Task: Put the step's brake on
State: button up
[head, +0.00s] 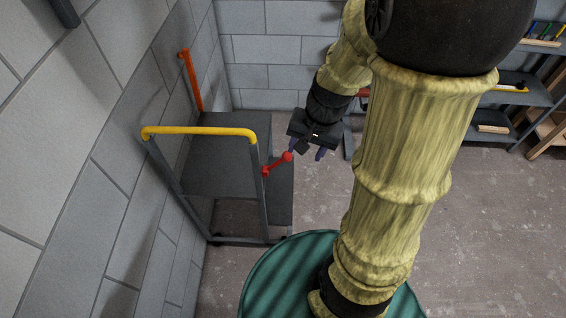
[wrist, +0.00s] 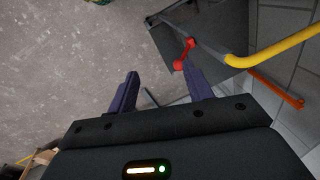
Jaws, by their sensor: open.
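The step (head: 225,166) is a grey two-level stand on a dark frame with a yellow top rail (head: 200,131). It stands against the block wall at the left. Its brake looks to be a short red lever (head: 276,165) with a ball end, at the frame's right side. The red lever also shows in the wrist view (wrist: 184,54), close to one fingertip. My gripper (head: 307,153) is open and empty, with its purple fingers beside the lever's ball end. I cannot tell whether a finger touches it. In the wrist view the fingers (wrist: 161,76) are spread apart.
An orange-red bar (head: 191,80) rises at the step's far side by the wall. Shelves (head: 510,98) with small items stand at the back right. The concrete floor (head: 318,205) right of the step is clear.

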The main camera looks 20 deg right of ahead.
aim_at(283, 160)
jog(key=w+d+f+m+t+y+b, duration=0.1)
jog(key=w+d+f+m+y+b, duration=0.2)
jog(key=w+d+f+m, duration=0.2)
jog(key=w+m, duration=0.2)
jog(key=m, duration=0.2)
jog(key=shift+w+t+y, duration=0.25)
jog(key=shift+t+y, duration=0.05)
jog(key=b+x, duration=0.2)
jog(key=x, duration=1.5)
jog(key=shift+f, duration=0.2)
grip_shut()
